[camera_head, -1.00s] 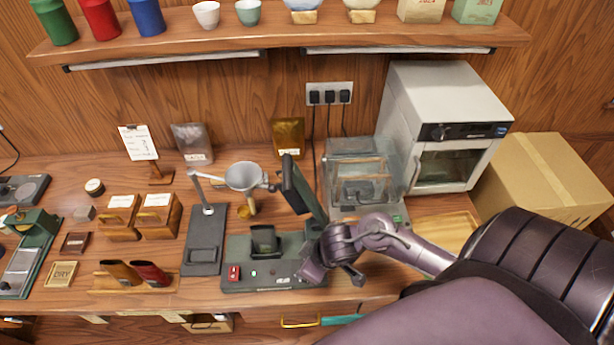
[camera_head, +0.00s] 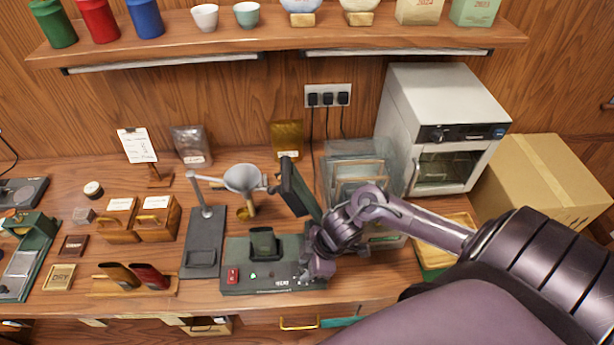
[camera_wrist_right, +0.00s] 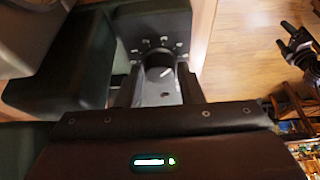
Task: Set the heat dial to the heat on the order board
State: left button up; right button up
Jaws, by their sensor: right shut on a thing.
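The dark green tea press (camera_head: 236,250) stands near the counter's front edge, with its lid raised. Its front panel carries a red switch (camera_head: 232,275). The round dark heat dial (camera_wrist_right: 160,68) shows in the right wrist view, with small pale marks around it and a light pointer line. My right gripper (camera_head: 312,274) is at the right end of the press base, and its fingers (camera_wrist_right: 157,90) are shut on the dial from both sides. The gripper hides the dial in the head view. The order board (camera_head: 137,145) stands at the back left; its writing is too small to read.
A grey stand with a funnel (camera_head: 243,178) is left of the press's lid. A clear-walled box (camera_head: 352,165) and a white oven (camera_head: 440,115) stand behind my right arm.

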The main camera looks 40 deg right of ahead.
dwell(0.3)
jog(key=o, duration=1)
jog(key=shift+c, duration=0.2)
jog(key=v, duration=0.7)
jog(key=shift+d+r+b, duration=0.25)
jog(key=shift+r+b, duration=0.05)
jog(key=shift+b, duration=0.15)
jog(key=shift+o, duration=0.2)
